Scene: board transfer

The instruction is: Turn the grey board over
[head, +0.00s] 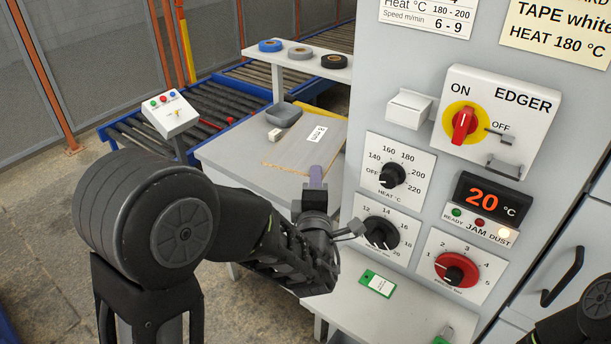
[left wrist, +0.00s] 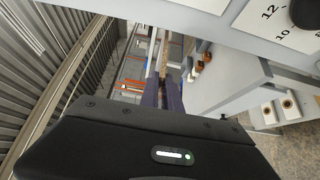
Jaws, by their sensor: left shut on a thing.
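The grey board (head: 289,148) lies on the worktable in the head view, with a white label on its upper face and a brownish strip along its near edge. My left gripper (head: 316,178) is at the board's near right edge, its purple fingers shut on it. In the left wrist view the fingers of the left gripper (left wrist: 163,94) close on the board (left wrist: 153,60), which shows edge-on as a thin pale brown strip. The board's underside is hidden. My right gripper is out of frame; only a dark part of my right arm shows at the lower right.
The edger machine panel (head: 408,180) rises close to the right of the board. A grey block and dish (head: 284,114) sit at the table's back. Tape rolls (head: 301,52) lie on a shelf behind. A roller conveyor (head: 215,108) stands at the left.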

